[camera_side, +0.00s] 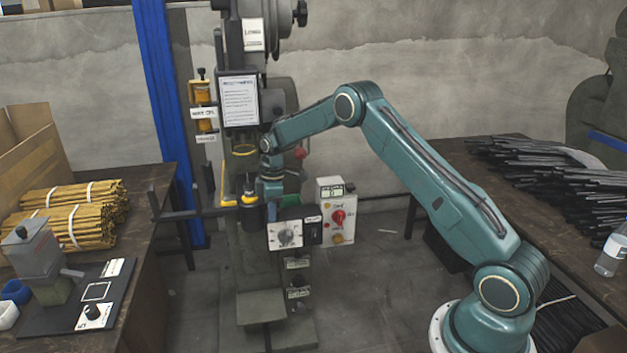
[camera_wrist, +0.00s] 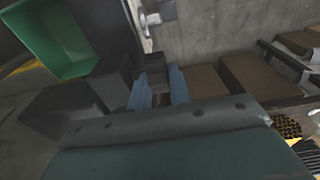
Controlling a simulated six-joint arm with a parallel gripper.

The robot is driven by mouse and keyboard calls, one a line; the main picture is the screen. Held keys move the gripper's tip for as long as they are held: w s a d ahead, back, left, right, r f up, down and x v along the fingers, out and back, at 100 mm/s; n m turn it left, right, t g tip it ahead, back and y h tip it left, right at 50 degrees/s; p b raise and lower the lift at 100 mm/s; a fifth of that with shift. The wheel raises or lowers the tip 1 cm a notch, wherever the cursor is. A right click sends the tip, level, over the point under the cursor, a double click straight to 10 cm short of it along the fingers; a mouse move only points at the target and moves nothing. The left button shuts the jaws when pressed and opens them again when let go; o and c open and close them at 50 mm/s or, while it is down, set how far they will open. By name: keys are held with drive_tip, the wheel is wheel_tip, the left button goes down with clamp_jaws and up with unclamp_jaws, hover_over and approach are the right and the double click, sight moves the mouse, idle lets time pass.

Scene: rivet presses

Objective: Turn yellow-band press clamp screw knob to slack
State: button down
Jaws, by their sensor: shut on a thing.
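The yellow-band press (camera_side: 243,150) stands in the middle of the side view, with a yellow ring around its ram. My gripper (camera_side: 271,192) is low at the right side of the press, just above the control box. In the wrist view, my gripper's two blue fingers (camera_wrist: 159,86) are closed on the sides of a dark, blocky piece, which I take to be the clamp screw knob (camera_wrist: 154,66). In the side view my gripper hides the knob. How far the knob is turned cannot be told.
A dark bar (camera_side: 185,214) sticks out left. A green bin (camera_wrist: 65,40) is near in the wrist view. Tables with rods (camera_side: 540,165) and yellow bundles (camera_side: 75,205) flank the press.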

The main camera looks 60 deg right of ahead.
drive_tip(key=c, duration=1.3)
unclamp_jaws()
drive_tip(key=shift+d, duration=0.1)
